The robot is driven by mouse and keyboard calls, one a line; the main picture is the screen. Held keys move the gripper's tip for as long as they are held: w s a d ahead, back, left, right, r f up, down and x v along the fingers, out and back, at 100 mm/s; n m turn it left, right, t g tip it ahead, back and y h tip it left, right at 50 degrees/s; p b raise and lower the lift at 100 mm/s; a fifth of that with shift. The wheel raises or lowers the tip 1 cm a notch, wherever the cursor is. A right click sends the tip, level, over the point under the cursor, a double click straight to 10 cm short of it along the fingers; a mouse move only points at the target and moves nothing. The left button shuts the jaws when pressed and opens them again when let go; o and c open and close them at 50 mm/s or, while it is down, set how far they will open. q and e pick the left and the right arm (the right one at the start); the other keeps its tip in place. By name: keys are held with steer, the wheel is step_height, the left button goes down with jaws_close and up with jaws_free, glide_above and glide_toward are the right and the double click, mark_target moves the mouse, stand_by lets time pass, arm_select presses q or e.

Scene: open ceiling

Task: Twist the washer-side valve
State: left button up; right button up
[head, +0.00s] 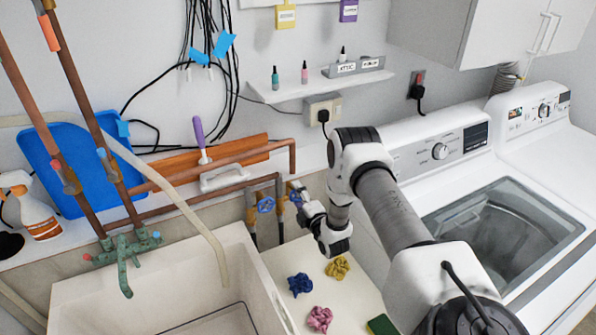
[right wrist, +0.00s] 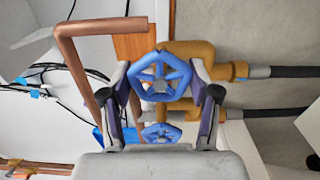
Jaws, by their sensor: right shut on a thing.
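Two blue wheel-shaped valve handles sit on the brass and copper pipework behind the white counter. The washer-side valve handle (head: 295,197) is the right one, nearer the washer, and is partly covered by my right gripper (head: 301,205). In the right wrist view this handle (right wrist: 160,77) lies between the two fingers, which close on it from both sides. The other valve handle (head: 265,205) is just to the left and free; it also shows lower in the right wrist view (right wrist: 160,133). My left gripper is not in view.
The washer (head: 440,152) stands at the right. A white sink (head: 150,285) with a green faucet (head: 124,258) is at the left. Blue, pink and yellow cloths (head: 320,318) lie on the counter below my arm. A copper pipe (right wrist: 95,60) runs close beside the gripper.

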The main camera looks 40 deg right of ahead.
steer(key=shift+r, duration=0.15)
steer(key=o, duration=1)
steer(key=shift+o, duration=0.8)
steer(key=shift+w+d, duration=0.1)
steer(key=v, duration=1.2)
